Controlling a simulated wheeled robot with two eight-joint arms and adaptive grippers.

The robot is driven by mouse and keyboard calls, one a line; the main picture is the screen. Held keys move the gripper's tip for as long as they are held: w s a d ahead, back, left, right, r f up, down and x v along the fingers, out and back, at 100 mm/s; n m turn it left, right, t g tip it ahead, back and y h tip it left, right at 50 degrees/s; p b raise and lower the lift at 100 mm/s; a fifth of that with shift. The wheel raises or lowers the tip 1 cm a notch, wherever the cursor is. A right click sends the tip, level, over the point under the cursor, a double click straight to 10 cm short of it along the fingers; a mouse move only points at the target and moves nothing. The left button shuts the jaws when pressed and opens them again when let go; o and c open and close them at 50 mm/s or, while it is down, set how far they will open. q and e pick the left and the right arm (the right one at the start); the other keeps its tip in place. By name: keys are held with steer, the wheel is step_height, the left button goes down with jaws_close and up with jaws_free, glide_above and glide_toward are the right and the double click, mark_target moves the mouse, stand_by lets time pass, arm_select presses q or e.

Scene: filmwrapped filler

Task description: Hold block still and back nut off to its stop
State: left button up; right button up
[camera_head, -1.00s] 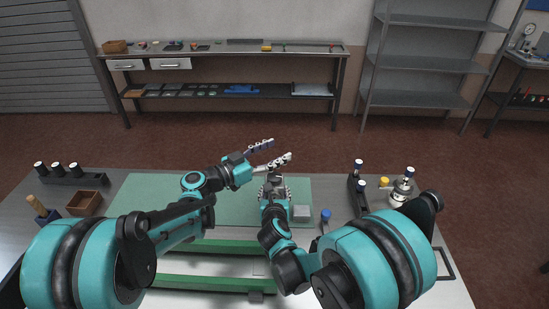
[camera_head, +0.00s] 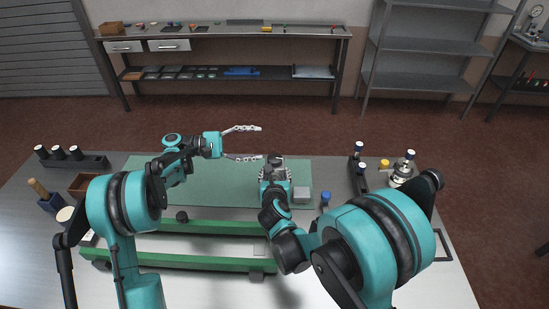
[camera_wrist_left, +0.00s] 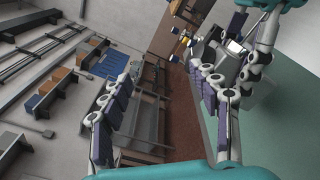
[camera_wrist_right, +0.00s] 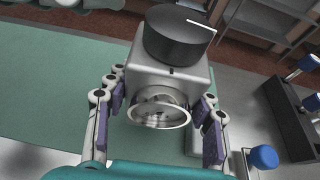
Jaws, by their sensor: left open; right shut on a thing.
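The grey metal block (camera_wrist_right: 165,82) fills the middle of the right wrist view. A dark round piece with a white line, which I take for the nut (camera_wrist_right: 178,38), sits on its far end. A shiny metal ring (camera_wrist_right: 160,112) is on the near face. My right gripper (camera_wrist_right: 160,100) is shut on the block, one finger on each side. In the head view the block (camera_head: 277,173) is above the green mat. My left gripper (camera_head: 259,143) is open and empty, its fingers spread wide just left of the block and nut. The left wrist view shows the spread fingers (camera_wrist_left: 165,75).
The green mat (camera_head: 225,190) lies on the metal table, with green rails (camera_head: 205,264) in front. A small grey block (camera_head: 301,195) and a blue-capped piece (camera_head: 325,199) are right of my right gripper. A dark rack (camera_head: 358,180) stands farther right, a brown tray (camera_head: 85,184) far left.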

mark_target(274, 157)
arm_select(q)
steer(key=s+a+f+n+g, duration=0.25)
steer(key=a+f+n, duration=0.2)
steer(key=n, duration=0.45)
steer(key=d, duration=1.1)
steer(key=shift+w+r, duration=0.15)
steer(key=shift+r, duration=0.05)
steer(key=shift+c, duration=0.4)
steer(key=c, duration=1.1)
